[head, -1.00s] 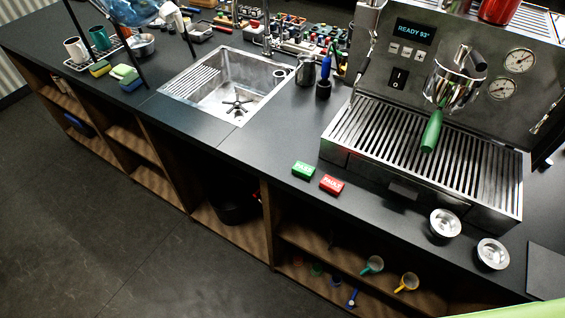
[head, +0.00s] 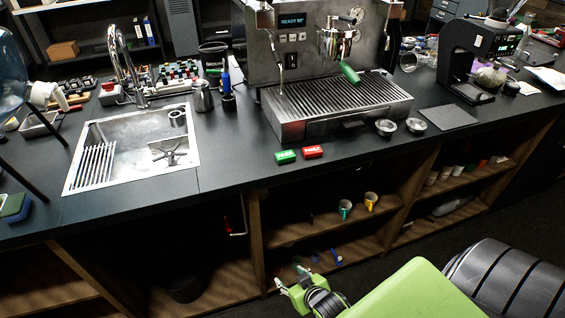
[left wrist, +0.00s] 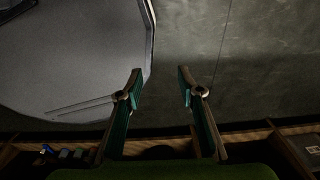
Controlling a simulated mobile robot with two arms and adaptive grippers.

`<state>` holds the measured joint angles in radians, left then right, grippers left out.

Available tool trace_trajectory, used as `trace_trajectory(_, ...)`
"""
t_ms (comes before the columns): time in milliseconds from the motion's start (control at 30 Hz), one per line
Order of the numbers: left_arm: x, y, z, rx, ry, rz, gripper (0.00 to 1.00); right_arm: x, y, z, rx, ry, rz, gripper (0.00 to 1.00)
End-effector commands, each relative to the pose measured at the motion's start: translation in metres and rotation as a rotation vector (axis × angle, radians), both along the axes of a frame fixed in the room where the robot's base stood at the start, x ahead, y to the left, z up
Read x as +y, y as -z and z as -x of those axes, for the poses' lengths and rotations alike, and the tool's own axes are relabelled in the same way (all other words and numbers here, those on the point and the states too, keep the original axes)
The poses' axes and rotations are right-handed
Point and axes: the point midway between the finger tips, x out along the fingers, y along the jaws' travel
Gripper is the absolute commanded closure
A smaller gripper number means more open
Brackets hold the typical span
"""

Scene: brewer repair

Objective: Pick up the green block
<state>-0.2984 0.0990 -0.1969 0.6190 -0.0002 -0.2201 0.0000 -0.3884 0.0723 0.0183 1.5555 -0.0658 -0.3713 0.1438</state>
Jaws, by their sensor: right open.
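The green block (head: 286,156) lies flat near the front edge of the black counter, in front of the espresso machine. It has pale lettering on its top. A red block (head: 313,152) lies close to its right. My right gripper (head: 292,277) is at the bottom of the head view, in front of the lower shelves and well below the counter top. It is open, and I see nothing in it. My left gripper (left wrist: 158,88) shows only in the left wrist view. Its two fingers are apart with nothing between them, and no block shows there.
The espresso machine (head: 340,107) stands behind the blocks, with two metal filter baskets (head: 386,128) to their right. The sink (head: 135,150) is to the left. The counter (head: 235,160) between sink and blocks is bare. Open shelves with cups (head: 345,209) are below.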

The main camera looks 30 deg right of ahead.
Motion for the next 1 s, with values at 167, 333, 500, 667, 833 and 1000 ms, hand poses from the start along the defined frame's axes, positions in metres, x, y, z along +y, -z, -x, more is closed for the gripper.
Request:
trace_trajectory(167, -0.014, 0.021, 0.002, 0.003, 0.001, 0.016, 0.65, -0.033, -0.123, -0.054, -0.253, 0.073, 0.018, 0.52)
trace_trajectory(333, -0.026, 0.033, 0.003, 0.003, 0.001, 0.029, 0.65, -0.055, -0.233, -0.067, -0.452, 0.121, 0.040, 0.52)
trace_trajectory(500, -0.027, 0.039, 0.002, 0.003, 0.000, 0.030, 0.65, -0.065, -0.304, -0.062, -0.575, 0.146, 0.057, 0.52)
trace_trajectory(667, -0.021, 0.039, 0.002, 0.002, -0.002, 0.023, 0.65, -0.068, -0.328, -0.062, -0.617, 0.152, 0.063, 0.52)
trace_trajectory(833, -0.015, 0.034, 0.002, 0.001, -0.005, 0.017, 0.65, -0.074, -0.329, -0.088, -0.621, 0.153, 0.064, 0.52)
trace_trajectory(1000, -0.014, 0.031, 0.002, 0.001, -0.006, 0.017, 0.65, -0.082, -0.323, -0.119, -0.620, 0.153, 0.063, 0.52)
